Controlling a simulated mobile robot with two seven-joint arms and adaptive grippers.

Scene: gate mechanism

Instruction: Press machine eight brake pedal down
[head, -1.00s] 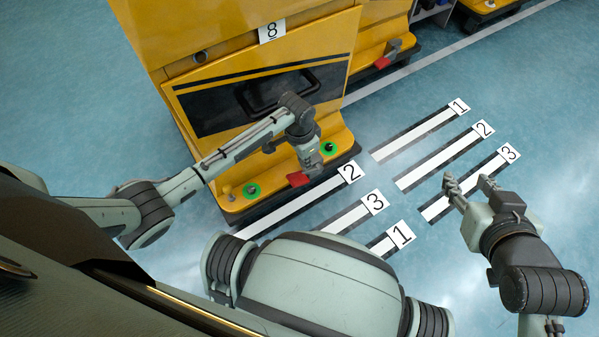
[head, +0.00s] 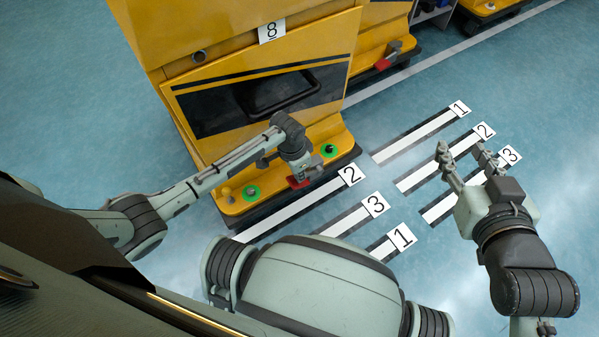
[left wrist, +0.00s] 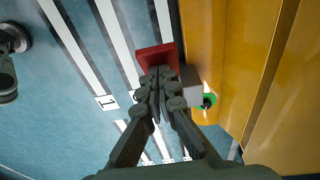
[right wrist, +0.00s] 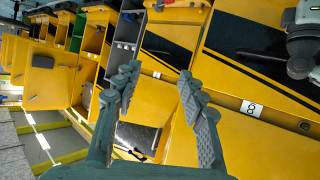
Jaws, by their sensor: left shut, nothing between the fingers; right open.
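The yellow machine with the number 8 plate (head: 271,31) stands at upper centre in the head view. Its red brake pedal (head: 297,182) is low on the front, between two green-ringed buttons, partly hidden by my left gripper (head: 303,176). In the left wrist view the red pedal (left wrist: 156,57) lies just beyond the closed fingertips (left wrist: 157,78), which overlap it; contact cannot be told for certain. My left gripper is shut and empty. My right gripper (head: 464,155) is open and empty over the floor at right. The number 8 plate also shows in the right wrist view (right wrist: 251,108).
The green-ringed buttons (head: 251,192) and (head: 329,150) flank the pedal. Another yellow machine with a red pedal (head: 383,63) stands behind to the right.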

